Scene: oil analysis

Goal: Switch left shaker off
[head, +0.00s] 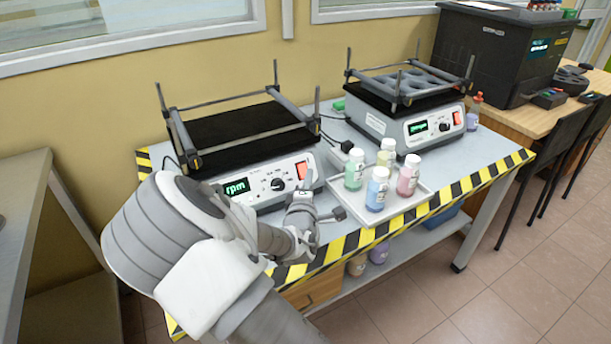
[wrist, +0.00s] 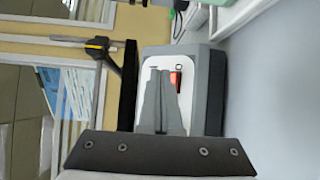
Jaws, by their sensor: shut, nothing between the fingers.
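The left shaker (head: 255,150) is a grey box with a black top and four posts. Its green display (head: 236,187) is lit and reads "rpm". A round knob (head: 278,184) and a red rocker switch (head: 302,170) are on its front panel. My gripper (head: 303,192) is shut and empty, in front of the panel just below the switch. In the wrist view the closed fingers (wrist: 161,76) point at the white panel, with the red switch (wrist: 176,79) just to their right. I cannot tell whether they touch. The display and knob are hidden there.
The right shaker (head: 407,112) stands further right, its display lit. A white tray (head: 405,212) with several capped bottles (head: 377,188) sits right of my gripper. The table edge has yellow-black tape (head: 470,184). A dark machine (head: 495,50) stands on a back table.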

